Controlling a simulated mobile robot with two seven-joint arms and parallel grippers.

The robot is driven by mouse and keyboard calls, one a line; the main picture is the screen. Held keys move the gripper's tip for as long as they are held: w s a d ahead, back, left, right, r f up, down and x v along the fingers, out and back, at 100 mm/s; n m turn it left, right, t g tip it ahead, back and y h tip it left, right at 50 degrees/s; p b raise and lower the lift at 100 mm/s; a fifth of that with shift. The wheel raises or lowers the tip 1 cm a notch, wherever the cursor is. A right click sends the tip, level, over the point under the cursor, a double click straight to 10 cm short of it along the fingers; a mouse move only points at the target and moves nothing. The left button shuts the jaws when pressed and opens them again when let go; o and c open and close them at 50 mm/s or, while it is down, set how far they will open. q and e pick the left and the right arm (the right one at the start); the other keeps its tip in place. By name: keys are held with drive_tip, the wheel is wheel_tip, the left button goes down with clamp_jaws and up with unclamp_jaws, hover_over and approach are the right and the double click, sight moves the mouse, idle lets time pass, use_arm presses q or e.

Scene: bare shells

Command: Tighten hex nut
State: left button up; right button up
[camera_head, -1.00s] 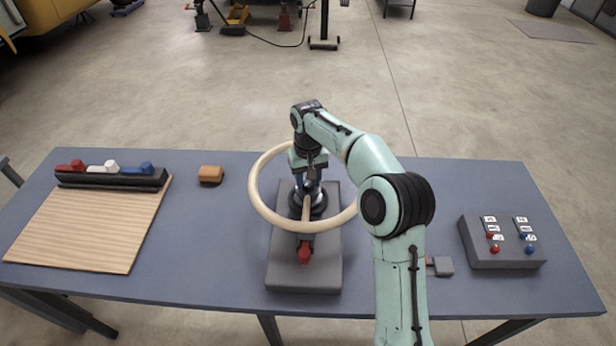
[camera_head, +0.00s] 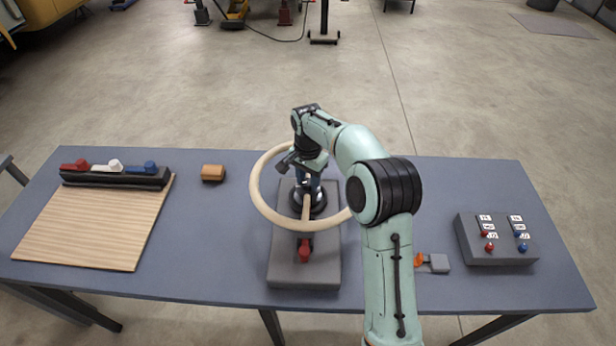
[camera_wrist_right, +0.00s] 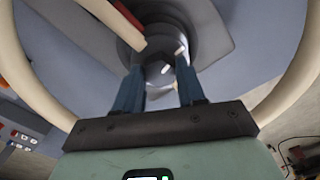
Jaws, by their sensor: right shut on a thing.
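A pale wooden ring-shaped wheel (camera_head: 254,196) stands above a grey block (camera_head: 320,270) in the middle of the table. It has a light spoke (camera_head: 306,209) and a dark hub (camera_head: 319,203). My right gripper (camera_head: 307,183) points down onto the hub, inside the ring. In the right wrist view, its two blue fingers (camera_wrist_right: 160,80) stand on either side of a small grey piece at the hub's centre, the hex nut (camera_wrist_right: 160,70). They are shut on it. The nut's shape is mostly hidden by shadow and the fingers. My left gripper does not show.
A red knob (camera_head: 304,250) sits on the block's front. A wooden board (camera_head: 85,230), a dark rack (camera_head: 115,178) with coloured knobs and a brown block (camera_head: 213,173) lie left. A small grey piece with orange (camera_head: 438,263) and a switch box (camera_head: 497,242) are right.

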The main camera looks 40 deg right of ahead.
sight(308, 182)
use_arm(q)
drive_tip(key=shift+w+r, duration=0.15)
use_arm(e)
drive_tip(key=shift+m, duration=0.6)
drive_tip(key=o, duration=1.1)
drive_tip(key=shift+c, duration=0.2)
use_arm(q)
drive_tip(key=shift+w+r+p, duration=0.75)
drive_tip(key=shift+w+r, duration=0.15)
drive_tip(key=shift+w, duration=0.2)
use_arm(e)
wheel_tip(308, 182, up, 13)
drive_tip(key=shift+r, duration=0.15)
drive_tip(key=shift+a, duration=0.1)
